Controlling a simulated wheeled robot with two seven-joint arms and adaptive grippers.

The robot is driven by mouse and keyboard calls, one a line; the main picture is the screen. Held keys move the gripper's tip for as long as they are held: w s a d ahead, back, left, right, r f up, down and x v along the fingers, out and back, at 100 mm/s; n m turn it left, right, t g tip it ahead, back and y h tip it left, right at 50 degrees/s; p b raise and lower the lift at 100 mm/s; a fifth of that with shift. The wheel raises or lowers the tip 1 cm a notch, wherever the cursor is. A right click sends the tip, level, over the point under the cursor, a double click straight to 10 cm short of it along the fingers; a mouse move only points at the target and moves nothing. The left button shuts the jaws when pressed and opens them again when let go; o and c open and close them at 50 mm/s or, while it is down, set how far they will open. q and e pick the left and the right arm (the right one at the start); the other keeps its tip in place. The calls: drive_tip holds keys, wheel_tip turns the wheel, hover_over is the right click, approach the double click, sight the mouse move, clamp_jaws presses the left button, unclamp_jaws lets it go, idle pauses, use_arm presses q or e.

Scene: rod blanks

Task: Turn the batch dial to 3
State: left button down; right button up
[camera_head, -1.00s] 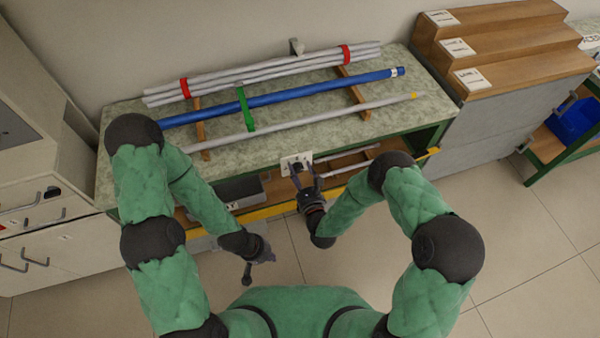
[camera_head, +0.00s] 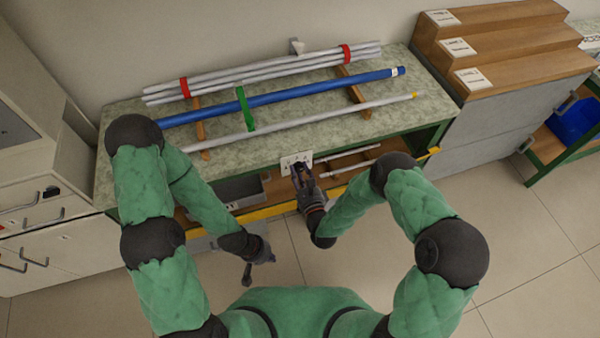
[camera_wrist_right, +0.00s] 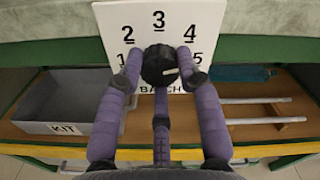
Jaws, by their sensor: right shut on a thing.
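The batch dial is a black round knob (camera_wrist_right: 160,64) on a white plate (camera_wrist_right: 128,15) marked 1 to 5, with 3 at the top. A white mark on the knob points right, to the side of the 5. The plate also shows in the head view (camera_head: 291,158) on the bench's front edge. My right gripper (camera_head: 300,172) is shut on the knob, with purple-grey fingers on its left and right sides in the wrist view. My left gripper (camera_head: 258,260) hangs low, away from the bench; its jaw opening is not clear.
Above the plate, the bench top (camera_head: 300,125) carries a blue rod (camera_head: 290,97), a grey rod (camera_head: 330,113) and bundled pale rods (camera_head: 260,73). A shelf below holds a grey KIT bin (camera_wrist_right: 70,100) and pale rods (camera_wrist_right: 255,122). A yellow edge (camera_head: 265,212) runs along its front.

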drive_tip(key=n, duration=0.3)
drive_tip(key=shift+f+n+b, duration=0.15)
drive_tip(key=shift+n+b, duration=0.2)
drive_tip(key=shift+n, duration=0.05)
drive_tip(key=n+b, duration=0.1)
drive_tip(key=n, duration=0.2)
drive_tip(key=shift+n, duration=0.3)
drive_tip(key=n, duration=0.3)
drive_tip(key=shift+n+b, duration=0.3)
drive_tip(key=shift+b, duration=0.05)
drive_tip(key=shift+d+n+b, duration=0.1)
drive_tip(key=shift+n+b, duration=0.3)
drive_tip(key=shift+n, duration=1.5)
drive_tip(key=o, duration=1.2)
drive_tip(key=shift+c, duration=0.2)
